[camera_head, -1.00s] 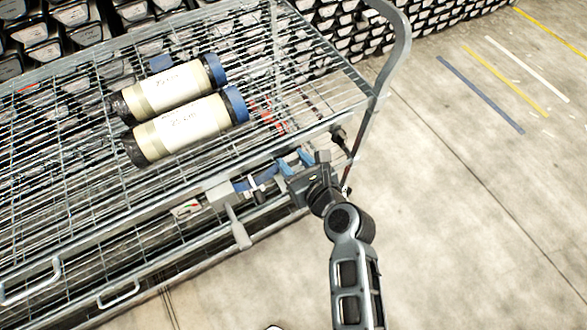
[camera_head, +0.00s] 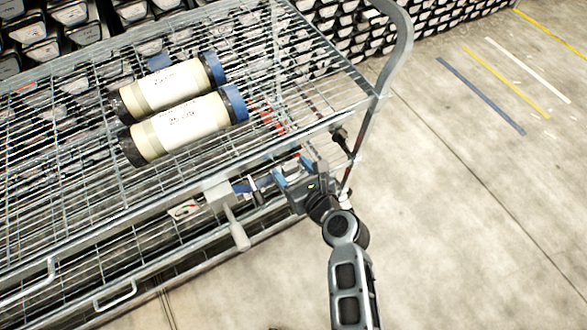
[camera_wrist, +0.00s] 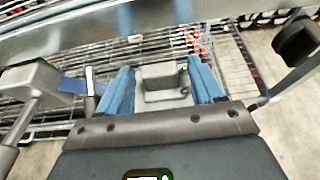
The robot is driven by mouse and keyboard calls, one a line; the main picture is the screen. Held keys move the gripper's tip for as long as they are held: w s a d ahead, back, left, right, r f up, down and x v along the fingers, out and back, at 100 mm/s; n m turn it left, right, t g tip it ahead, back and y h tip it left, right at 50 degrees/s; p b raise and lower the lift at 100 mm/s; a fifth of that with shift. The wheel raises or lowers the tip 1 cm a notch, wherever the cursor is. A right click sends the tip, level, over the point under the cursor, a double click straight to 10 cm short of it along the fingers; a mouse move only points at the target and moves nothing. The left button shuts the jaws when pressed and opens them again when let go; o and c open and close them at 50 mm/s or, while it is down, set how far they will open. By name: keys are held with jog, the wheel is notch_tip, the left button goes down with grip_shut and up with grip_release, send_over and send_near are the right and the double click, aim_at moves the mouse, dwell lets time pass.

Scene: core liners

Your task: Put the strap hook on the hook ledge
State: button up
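My gripper (camera_wrist: 162,88) has two blue fingers, one on each side of a light grey metal piece, which I take for the strap hook (camera_wrist: 160,76). In the head view my gripper (camera_head: 291,171) is just below the cart's near rail, right of the ratchet box (camera_head: 217,193) and strap (camera_head: 241,187). I cannot make out the hook ledge for certain.
Two cream core liners with blue caps, one nearer (camera_head: 185,126) and one farther (camera_head: 165,86), lie on the wire cart's top shelf (camera_head: 70,190). The cart's curved handle (camera_head: 396,60) rises close to the right of my gripper.

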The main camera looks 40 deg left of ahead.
jog(key=shift+r, duration=0.1)
jog(key=p+v, duration=0.1)
jog(key=v, duration=1.1)
jog(key=shift+s, duration=0.1)
